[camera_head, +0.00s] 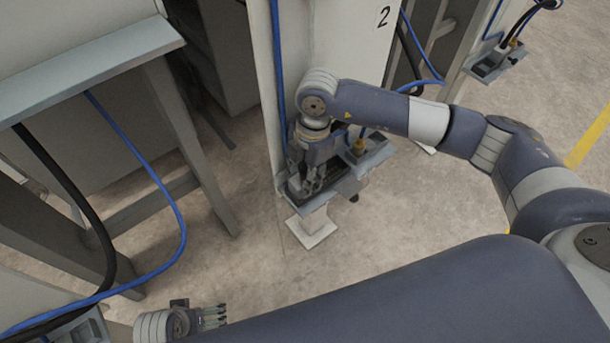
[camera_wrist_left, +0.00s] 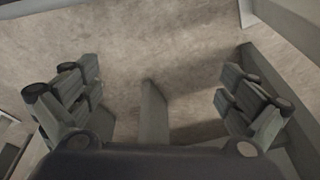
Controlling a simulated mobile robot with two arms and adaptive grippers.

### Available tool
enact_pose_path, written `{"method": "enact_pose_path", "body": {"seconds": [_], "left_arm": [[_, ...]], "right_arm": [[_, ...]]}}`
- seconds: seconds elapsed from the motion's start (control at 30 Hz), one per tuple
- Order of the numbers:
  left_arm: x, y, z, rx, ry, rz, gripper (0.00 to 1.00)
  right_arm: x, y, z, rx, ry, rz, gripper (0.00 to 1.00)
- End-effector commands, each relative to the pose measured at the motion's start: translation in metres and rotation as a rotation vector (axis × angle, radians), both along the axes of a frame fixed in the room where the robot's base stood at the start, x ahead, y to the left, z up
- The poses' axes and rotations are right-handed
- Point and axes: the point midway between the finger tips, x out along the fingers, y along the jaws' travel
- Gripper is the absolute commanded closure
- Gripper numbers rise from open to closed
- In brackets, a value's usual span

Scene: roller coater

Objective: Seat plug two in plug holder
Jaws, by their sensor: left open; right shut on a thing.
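The plug holder (camera_head: 376,157) is a blue-grey tray on the front of the light cabinet marked 2. My right gripper (camera_head: 313,186) points down over the left part of this holder, shut on plug two. The plug is mostly hidden by the fingers and cannot be made out clearly, nor can I tell how deep it sits. My left gripper (camera_head: 222,315) is low at the bottom of the head view, away from the holder. In the left wrist view the left gripper (camera_wrist_left: 155,100) shows its fingers wide apart, with nothing between them but floor and a grey post behind.
A brass-coloured connector (camera_head: 359,146) stands in the right part of the holder. A blue cable (camera_head: 278,60) runs down the cabinet (camera_head: 345,45). A grey table frame (camera_head: 190,140) with hanging cables stands at left. Another holder (camera_head: 490,65) is at upper right. Floor between is clear.

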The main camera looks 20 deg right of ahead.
Motion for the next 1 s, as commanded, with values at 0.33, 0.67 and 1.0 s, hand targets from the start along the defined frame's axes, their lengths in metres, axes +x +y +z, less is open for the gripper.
{"method": "enact_pose_path", "body": {"seconds": [0.33, 0.67, 1.0], "left_arm": [[0.000, -0.001, 0.002, -0.001, 0.000, 0.000, 0.01], [-0.002, 0.000, -0.013, -0.001, 0.008, 0.000, 0.01], [-0.012, 0.000, -0.049, 0.001, 0.027, -0.004, 0.01]], "right_arm": [[0.000, 0.000, -0.001, 0.000, 0.000, 0.000, 0.59], [0.001, -0.002, 0.023, 0.001, -0.003, 0.001, 0.59], [0.004, -0.010, 0.095, 0.000, -0.003, 0.000, 0.59]]}}
